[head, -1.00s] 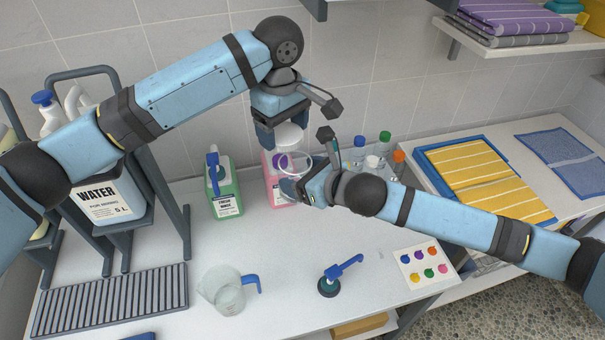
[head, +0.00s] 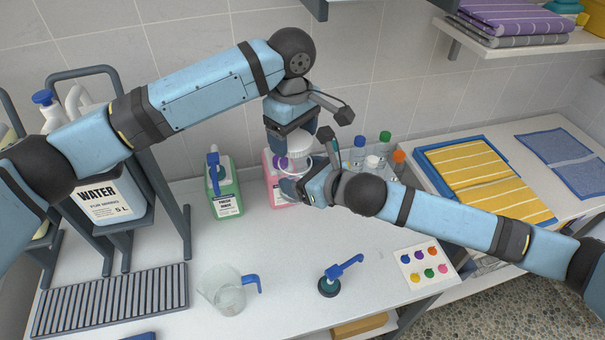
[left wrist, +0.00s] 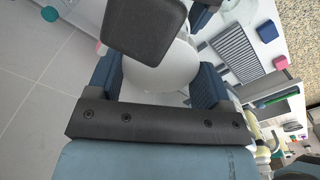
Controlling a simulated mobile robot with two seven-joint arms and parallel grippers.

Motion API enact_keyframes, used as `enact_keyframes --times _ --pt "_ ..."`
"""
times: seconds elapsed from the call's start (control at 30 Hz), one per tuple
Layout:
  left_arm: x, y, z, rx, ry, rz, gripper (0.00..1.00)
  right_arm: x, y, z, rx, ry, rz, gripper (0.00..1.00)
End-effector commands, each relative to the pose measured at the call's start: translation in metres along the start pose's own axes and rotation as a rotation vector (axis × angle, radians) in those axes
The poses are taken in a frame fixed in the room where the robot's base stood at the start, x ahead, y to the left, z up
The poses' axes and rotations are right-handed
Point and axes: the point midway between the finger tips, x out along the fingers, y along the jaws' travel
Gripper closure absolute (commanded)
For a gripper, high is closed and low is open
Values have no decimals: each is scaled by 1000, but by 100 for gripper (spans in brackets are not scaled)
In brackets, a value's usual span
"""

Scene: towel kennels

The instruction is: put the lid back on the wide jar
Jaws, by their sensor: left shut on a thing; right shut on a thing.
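My left gripper (head: 291,135) is shut on the white lid (head: 294,143) and holds it above the worktop, over the wide jar. The lid also shows between the fingers in the left wrist view (left wrist: 160,68), partly covered by a dark part of my arm. My right gripper (head: 306,182) is shut on the clear wide jar (head: 293,166) from the right side. The lid is at the jar's mouth; whether it touches or sits level on the rim I cannot tell. The jar's lower part is hidden by my right gripper.
A pink jug (head: 272,189) and a green jug (head: 226,190) stand behind the grippers. Several small bottles (head: 384,146) stand to the right. The middle worktop is clear.

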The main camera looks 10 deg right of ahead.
Motion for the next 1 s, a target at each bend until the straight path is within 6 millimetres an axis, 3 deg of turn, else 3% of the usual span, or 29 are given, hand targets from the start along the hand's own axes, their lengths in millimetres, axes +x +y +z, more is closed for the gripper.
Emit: enact_keyframes --times 0.17,1.0 --pt "10 0 0 0 0 -1 48 0 0 0 0 -1 0 63" --pt "11 0 1 0 1 -1 48 0 0 0 0 -1 0 63"
